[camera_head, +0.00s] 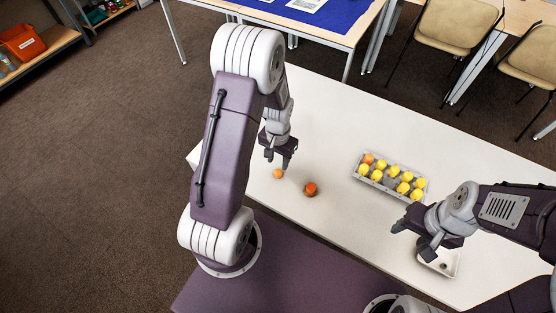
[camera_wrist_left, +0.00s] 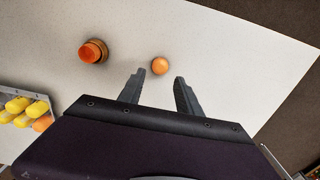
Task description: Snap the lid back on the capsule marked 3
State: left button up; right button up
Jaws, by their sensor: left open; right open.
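A small light-orange round piece (camera_head: 278,173), perhaps the lid, lies on the white table; it also shows in the left wrist view (camera_wrist_left: 160,66). To its right, a darker orange capsule part (camera_head: 310,187) sits in a brown round base and also shows in the left wrist view (camera_wrist_left: 92,51). No number is readable on either. My left gripper (camera_head: 277,160) is open and empty, its fingertips just short of the light-orange piece, which appears ahead of the gap in the left wrist view (camera_wrist_left: 159,78). My right gripper (camera_head: 411,243) is open and empty at the right.
A grey tray (camera_head: 366,182) holds several yellow capsules and an orange one at its far left corner. A white container (camera_head: 450,266) stands partly under my right gripper. The table (camera_head: 330,120) is clear behind the orange pieces. Other tables and chairs stand beyond.

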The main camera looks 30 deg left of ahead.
aim_at(278, 171)
pick_arm(q)
notch_tip(278, 171, down, 6)
jog(key=b, duration=0.4)
jog(key=shift+r+b, duration=0.15)
jog(key=shift+b, duration=0.2)
jog(key=shift+f+b, duration=0.3)
jog(key=shift+f, duration=0.2)
jog(key=shift+r, duration=0.1)
jog(key=c, duration=0.7)
jog(key=shift+o, duration=0.2)
jog(key=shift+r, duration=0.1)
notch_tip(278, 171, up, 7)
jog(key=p, duration=0.7)
jog(key=shift+w, duration=0.1)
